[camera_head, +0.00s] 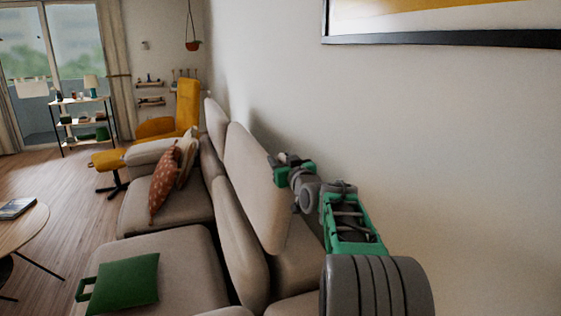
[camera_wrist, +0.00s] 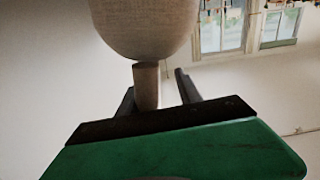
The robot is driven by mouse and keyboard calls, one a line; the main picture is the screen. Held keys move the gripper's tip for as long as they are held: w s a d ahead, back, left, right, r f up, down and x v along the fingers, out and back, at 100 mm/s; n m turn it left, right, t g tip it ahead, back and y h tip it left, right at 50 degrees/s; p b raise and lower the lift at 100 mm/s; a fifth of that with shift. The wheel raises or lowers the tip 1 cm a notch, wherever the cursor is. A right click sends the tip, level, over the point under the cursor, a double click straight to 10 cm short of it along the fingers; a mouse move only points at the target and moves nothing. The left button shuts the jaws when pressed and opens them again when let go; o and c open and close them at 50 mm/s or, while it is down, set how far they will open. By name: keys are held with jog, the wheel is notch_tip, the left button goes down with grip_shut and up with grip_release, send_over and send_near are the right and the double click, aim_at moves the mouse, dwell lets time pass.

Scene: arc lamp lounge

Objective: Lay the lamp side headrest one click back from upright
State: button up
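The near headrest (camera_head: 253,170) is a tall beige panel standing roughly upright on the sofa back. A second, far headrest (camera_head: 215,123) stands beyond it, also roughly upright. No arc lamp shows, so I cannot tell from the frames which headrest is lamp side. My gripper (camera_head: 283,165) is at the wall side of the near headrest, by its upper edge; its fingertips are partly hidden there. In the wrist view my gripper (camera_wrist: 157,82) has its fingers apart. A rounded beige headrest end (camera_wrist: 145,28) lies beyond them, and a narrow beige piece (camera_wrist: 147,86) shows between them, nearer the left finger.
The wall runs close along the right, with a framed picture (camera_head: 440,38) above. The sofa seat (camera_head: 190,262) carries a green cushion (camera_head: 122,283) and a patterned cushion (camera_head: 164,182). A round table (camera_head: 22,232) stands at the left. A yellow chair (camera_head: 187,105) stands beyond the sofa.

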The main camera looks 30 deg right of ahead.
jog(key=shift+s, duration=0.1)
jog(key=s, duration=0.5)
jog(key=s+a, duration=0.1)
jog(key=s, duration=0.1)
jog(key=shift+s+b, duration=0.3)
jog(key=shift+b, duration=0.05)
jog(key=shift+s+f, duration=0.1)
jog(key=shift+s, duration=0.05)
jog(key=s+a+b, duration=0.1)
jog(key=s+b, duration=0.4)
jog(key=s, duration=0.3)
jog(key=shift+s, duration=0.3)
jog(key=shift+a+b, duration=0.1)
jog(key=shift+b, duration=0.45)
